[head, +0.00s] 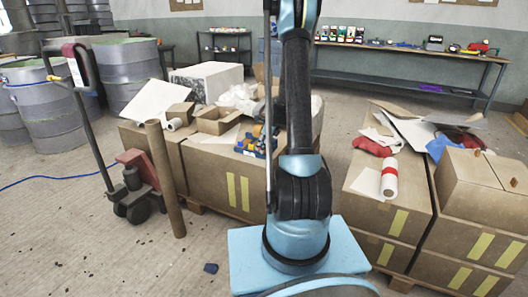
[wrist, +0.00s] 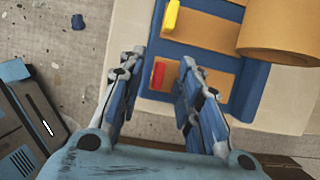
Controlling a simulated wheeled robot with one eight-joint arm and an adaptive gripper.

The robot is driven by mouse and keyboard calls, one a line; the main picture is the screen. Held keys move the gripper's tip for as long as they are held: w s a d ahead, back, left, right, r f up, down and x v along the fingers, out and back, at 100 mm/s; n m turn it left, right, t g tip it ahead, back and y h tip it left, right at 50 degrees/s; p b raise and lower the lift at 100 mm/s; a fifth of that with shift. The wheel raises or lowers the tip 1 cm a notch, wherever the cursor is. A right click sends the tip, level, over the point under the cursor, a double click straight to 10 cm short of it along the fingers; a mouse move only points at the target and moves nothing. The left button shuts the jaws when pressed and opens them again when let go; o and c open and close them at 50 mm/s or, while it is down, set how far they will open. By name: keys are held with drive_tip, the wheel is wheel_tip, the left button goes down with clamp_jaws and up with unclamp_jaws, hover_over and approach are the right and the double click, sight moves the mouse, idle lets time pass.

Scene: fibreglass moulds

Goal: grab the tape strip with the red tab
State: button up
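In the wrist view, the tape strip with the red tab (wrist: 158,75) is a flat tan strip (wrist: 215,84) lying in a blue holder (wrist: 250,75). The red tab is at its left end. My gripper (wrist: 160,62) is open, with one finger on each side of the red tab in the picture. The right finger covers part of the strip. I cannot tell how far the fingertips are above the tab. In the head view, a blue holder (head: 252,143) shows small on the cartons, partly behind my arm, and my gripper cannot be made out.
Another tan strip with a yellow tab (wrist: 172,16) lies above in the wrist view, beside a large tan tape roll (wrist: 282,28). The cartons (head: 222,175) also bear an open box (head: 217,120). A cardboard tube (head: 164,180) and a pallet jack (head: 135,190) stand to the left.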

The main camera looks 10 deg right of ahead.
drive_tip(key=shift+c, duration=0.6)
clamp_jaws()
drive_tip(key=shift+r, duration=0.15)
